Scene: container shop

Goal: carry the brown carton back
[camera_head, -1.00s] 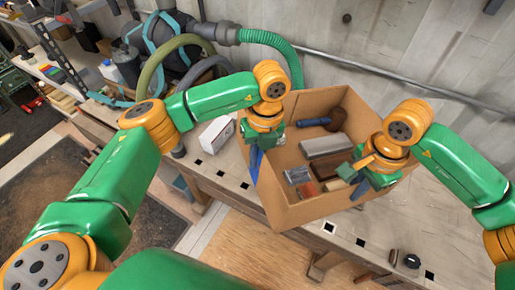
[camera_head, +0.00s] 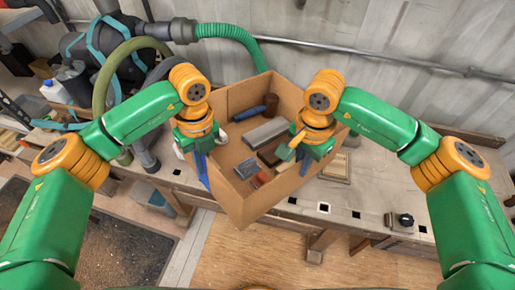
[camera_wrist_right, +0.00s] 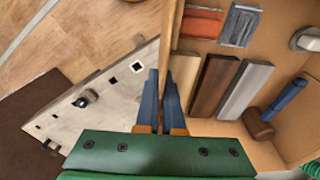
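The brown carton (camera_head: 238,208) is open at the top and hangs between my two grippers, its near corner over the floor in front of the workbench. It also shows in the right wrist view, where its wall (camera_wrist_right: 172,35) is seen edge-on. My left gripper (camera_head: 202,168) is shut on the carton's left wall. My right gripper (camera_head: 304,164) is shut on its right wall; in the right wrist view its blue fingers (camera_wrist_right: 163,88) lie on both sides of that wall. Inside are a mallet with a blue handle (camera_wrist_right: 287,97), a grey bar (camera_wrist_right: 246,90), a brown block (camera_wrist_right: 213,85) and a reddish block (camera_wrist_right: 203,23).
The workbench (camera_head: 385,185) runs behind and under the carton, with a black knob (camera_head: 405,220) on its right part. A black machine with a green hose (camera_head: 225,31) stands at back left. Wooden floor (camera_head: 225,255) is clear in front.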

